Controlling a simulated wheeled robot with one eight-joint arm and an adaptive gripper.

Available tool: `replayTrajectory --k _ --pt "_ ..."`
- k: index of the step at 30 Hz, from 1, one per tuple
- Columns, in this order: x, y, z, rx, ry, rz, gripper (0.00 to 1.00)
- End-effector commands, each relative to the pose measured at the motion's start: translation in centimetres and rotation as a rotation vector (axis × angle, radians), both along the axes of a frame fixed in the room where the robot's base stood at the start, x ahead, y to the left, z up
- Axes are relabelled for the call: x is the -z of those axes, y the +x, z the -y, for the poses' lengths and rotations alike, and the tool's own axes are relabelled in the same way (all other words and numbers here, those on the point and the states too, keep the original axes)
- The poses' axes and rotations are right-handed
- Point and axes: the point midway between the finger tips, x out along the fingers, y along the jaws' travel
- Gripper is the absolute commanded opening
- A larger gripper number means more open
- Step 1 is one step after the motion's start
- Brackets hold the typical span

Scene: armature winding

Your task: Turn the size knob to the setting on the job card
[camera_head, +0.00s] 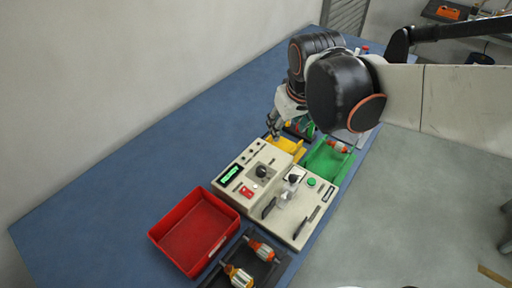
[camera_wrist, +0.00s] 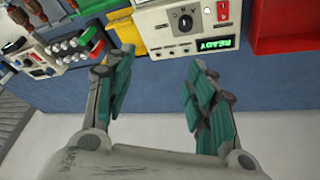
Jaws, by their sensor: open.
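The beige winding machine (camera_head: 238,160) stands on the blue table. Its black size knob (camera_head: 262,171) is on the top panel, beside a lit green display (camera_head: 230,173). In the wrist view the knob (camera_wrist: 185,22) shows near the top, with markings around it too small to read surely.
A red tray (camera_head: 162,238) is left of the machine. A dark tray (camera_head: 212,280) with orange-and-white armatures lies in front. Yellow (camera_head: 290,145) and green (camera_head: 322,165) bins stand behind, close to my arm. The blue table's left side (camera_head: 120,190) is clear.

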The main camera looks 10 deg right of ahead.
Motion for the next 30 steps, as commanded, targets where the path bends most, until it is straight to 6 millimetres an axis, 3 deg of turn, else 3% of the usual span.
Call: replayTrajectory --k 6,10,18,25,30 --pt "2.3 4.3 -2.5 -0.084 -0.039 -0.083 0.51" --pt "5.1 5.5 -4.2 -0.16 -0.069 -0.168 0.51" --pt "9.7 5.4 -6.7 -0.301 -0.117 -0.324 0.51" --pt "11.3 5.0 -6.9 -0.327 -0.123 -0.354 0.51" --pt "14.2 5.2 -6.8 -0.325 -0.122 -0.353 0.51"
